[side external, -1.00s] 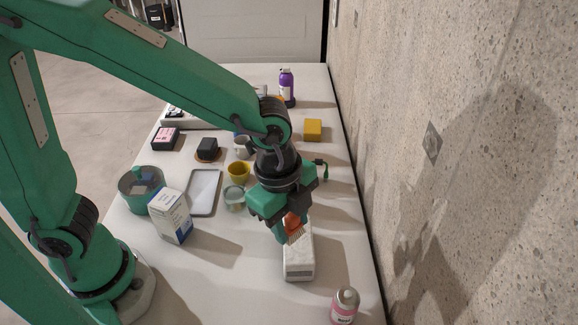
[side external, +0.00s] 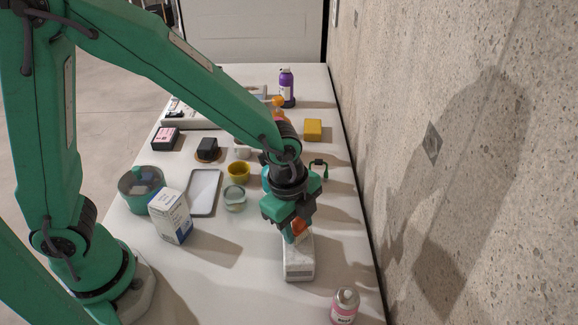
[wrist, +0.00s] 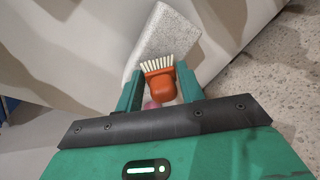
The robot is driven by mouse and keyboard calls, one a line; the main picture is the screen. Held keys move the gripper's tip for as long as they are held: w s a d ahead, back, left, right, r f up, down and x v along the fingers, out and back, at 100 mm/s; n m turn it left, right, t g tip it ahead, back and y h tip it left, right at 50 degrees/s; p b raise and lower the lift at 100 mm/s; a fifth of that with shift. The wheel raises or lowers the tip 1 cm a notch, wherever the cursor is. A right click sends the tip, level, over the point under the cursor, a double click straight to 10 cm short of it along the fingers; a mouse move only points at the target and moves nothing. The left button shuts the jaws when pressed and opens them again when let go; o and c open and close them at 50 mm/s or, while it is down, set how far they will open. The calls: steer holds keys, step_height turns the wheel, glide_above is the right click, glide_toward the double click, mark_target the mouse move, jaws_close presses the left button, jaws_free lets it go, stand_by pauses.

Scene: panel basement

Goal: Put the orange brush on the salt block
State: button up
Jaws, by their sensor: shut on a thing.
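The orange brush (wrist: 162,85), with pale bristles, is between the two fingers of my gripper (wrist: 160,90) in the wrist view, and the gripper is shut on it. In the side external view my gripper (side external: 294,236) is low at the salt block, with a bit of the brush (side external: 300,227) showing beside a finger. The salt block (side external: 299,262) is a whitish speckled slab on the table; its far end is hidden by my gripper. In the wrist view the block (wrist: 172,35) lies beyond and beneath the bristles. I cannot tell whether the brush touches it.
A pink-labelled bottle (side external: 344,306) stands near the block's front end. A white carton (side external: 172,217), a tray (side external: 204,191), a glass jar (side external: 234,198) and a yellow cup (side external: 238,171) are to the left. A concrete wall (side external: 470,160) runs along the right.

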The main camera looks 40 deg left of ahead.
steer(key=shift+f, duration=0.3)
steer(key=o, duration=1)
steer(key=shift+f, duration=0.1)
step_height(320, 180, up, 12)
steer(key=s, duration=0.1)
steer(key=shift+s+a, duration=0.25)
steer(key=shift+a, duration=0.2)
